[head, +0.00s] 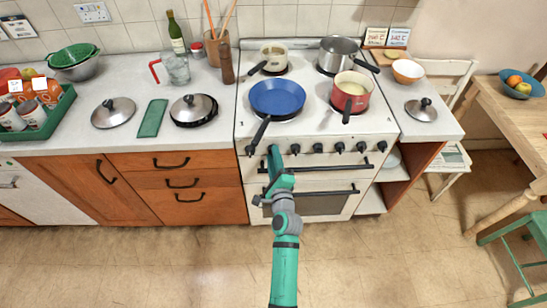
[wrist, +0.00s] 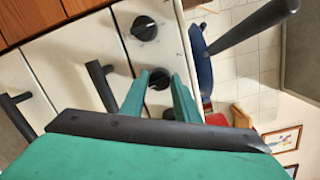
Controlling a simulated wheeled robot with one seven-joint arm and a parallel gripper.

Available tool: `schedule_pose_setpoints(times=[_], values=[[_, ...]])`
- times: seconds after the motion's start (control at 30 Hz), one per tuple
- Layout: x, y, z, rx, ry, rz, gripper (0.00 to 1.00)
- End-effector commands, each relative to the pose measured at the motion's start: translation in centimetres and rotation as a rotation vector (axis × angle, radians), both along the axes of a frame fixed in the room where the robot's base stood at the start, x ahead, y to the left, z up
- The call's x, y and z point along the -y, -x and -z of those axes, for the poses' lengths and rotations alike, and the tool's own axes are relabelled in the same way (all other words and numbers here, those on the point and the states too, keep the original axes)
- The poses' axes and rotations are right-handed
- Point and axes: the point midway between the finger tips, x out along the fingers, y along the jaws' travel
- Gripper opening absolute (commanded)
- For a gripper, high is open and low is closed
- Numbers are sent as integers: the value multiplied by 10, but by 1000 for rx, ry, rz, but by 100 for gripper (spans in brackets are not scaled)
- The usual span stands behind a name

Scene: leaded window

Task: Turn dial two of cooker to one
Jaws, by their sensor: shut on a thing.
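The cooker (head: 320,160) is white, with a row of black dials along its front panel. My gripper (head: 274,152) reaches up to this row, just right of the leftmost dial (head: 249,150), and covers the second dial from the left in the head view. In the wrist view, my green fingers (wrist: 160,85) stand on either side of that second dial (wrist: 159,77), shut on it. The leftmost dial also shows above it in the wrist view (wrist: 144,28). The second dial's markings are too small to read.
A blue frying pan (head: 277,97) sits above the dials, its dark handle (head: 260,133) sticking out over the front edge beside my gripper. A red pot (head: 351,92) stands to the right. Oven handles (head: 320,167) cross the front below. The floor in front is clear.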

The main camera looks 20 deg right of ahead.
Motion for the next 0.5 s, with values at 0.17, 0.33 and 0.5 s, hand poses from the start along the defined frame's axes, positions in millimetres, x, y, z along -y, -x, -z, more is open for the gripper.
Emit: schedule_pose_setpoints(times=[0.17,0.33,0.5], values=[[-1,0,0,-43,150,-2,6],[-2,0,-1,-87,305,-2,6],[-2,0,0,-132,461,-2,6]])
